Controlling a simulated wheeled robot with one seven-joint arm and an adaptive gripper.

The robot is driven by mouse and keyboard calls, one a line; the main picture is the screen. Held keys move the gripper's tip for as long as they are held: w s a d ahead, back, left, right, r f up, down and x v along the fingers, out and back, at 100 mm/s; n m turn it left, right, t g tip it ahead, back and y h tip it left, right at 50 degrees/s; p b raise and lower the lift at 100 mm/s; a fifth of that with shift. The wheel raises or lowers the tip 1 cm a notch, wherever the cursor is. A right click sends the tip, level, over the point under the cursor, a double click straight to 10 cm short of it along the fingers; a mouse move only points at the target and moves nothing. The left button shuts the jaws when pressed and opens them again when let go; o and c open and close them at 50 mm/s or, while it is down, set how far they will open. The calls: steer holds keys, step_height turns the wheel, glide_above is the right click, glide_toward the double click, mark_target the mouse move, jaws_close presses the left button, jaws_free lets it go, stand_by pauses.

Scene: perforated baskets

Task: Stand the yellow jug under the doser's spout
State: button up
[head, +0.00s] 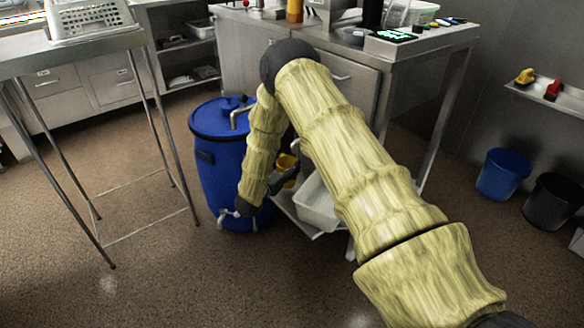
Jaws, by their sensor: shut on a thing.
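The yellow jug (288,161) shows only in part, behind my forearm and to the right of the blue drum. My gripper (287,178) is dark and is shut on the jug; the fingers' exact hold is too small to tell. The blue lidded drum (222,167) stands on the floor. A pale bent spout (235,118) rises from its lid, partly hidden by my arm. The jug is lower than this spout and to its right. Whether the jug touches anything below is hidden.
A white tub (317,207) sits on a low shelf right of the jug. A steel counter (231,17) stands behind, with a steel table (70,48) at left. Blue (503,175) and black (553,201) buckets stand at right. The floor at front left is clear.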

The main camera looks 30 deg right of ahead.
mark_target(291, 159)
steer(key=shift+x, duration=1.85)
steer(key=shift+w+d+f+b, duration=0.1)
steer(key=shift+d+f+b, duration=0.1)
steer(key=shift+f, duration=0.35)
steer(key=shift+w+d+f+b, duration=0.1)
steer(key=shift+f+b, duration=0.1)
steer(key=shift+f, duration=0.4)
steer(key=shift+d+f+b, duration=0.15)
steer(key=shift+f+b, duration=0.05)
steer(key=shift+f, duration=0.35)
steer(key=shift+f, duration=0.1)
steer(key=o, duration=1.1)
